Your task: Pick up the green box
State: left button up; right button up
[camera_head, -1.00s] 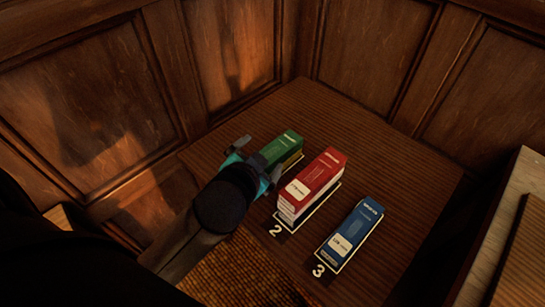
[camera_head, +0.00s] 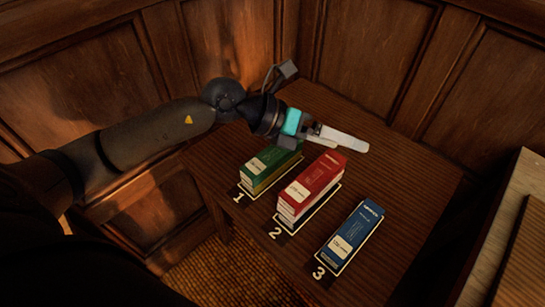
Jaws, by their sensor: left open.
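The green box (camera_head: 262,172) lies on the marked spot 1 of the small wooden table, left of the other boxes, with its white label toward the near end. My left gripper (camera_head: 328,139), with a teal band, is open and points right across the table behind the boxes. It holds nothing. Its near finger covers the far end of the green box in the picture; I cannot tell whether they touch. My right gripper is not in view.
A red and white box (camera_head: 312,184) lies at spot 2, close right of the green one. A blue box (camera_head: 353,234) lies at spot 3. The wooden table (camera_head: 408,170) is bare at the back right. Panelled walls (camera_head: 375,50) close off the corner behind.

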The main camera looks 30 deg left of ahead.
pick_arm(q)
jog(key=w+a+f+m+y, duration=0.1)
jog(key=a+f+y, duration=0.4)
jog(key=a, duration=0.4)
jog(key=g+y, duration=0.1)
jog(key=y, duration=0.4)
send_near(273, 153)
jog(key=x, duration=0.1)
jog(key=b+x, duration=0.1)
jog(key=x, duration=0.2)
jog(key=shift+w+a+b, duration=0.3)
jog(key=shift+a+b, duration=0.05)
jog(key=shift+b, duration=0.05)
jog(key=x, duration=0.1)
jog(key=b+x, duration=0.1)
jog(key=x, duration=0.3)
jog(key=shift+s+d+f, duration=0.2)
jog(key=shift+s+d, duration=0.05)
jog(key=shift+d, duration=0.1)
jog(key=shift+w+f, duration=0.1)
jog(key=shift+f, duration=0.25)
jog(key=c, duration=1)
jog(key=shift+r, duration=0.1)
grip_shut()
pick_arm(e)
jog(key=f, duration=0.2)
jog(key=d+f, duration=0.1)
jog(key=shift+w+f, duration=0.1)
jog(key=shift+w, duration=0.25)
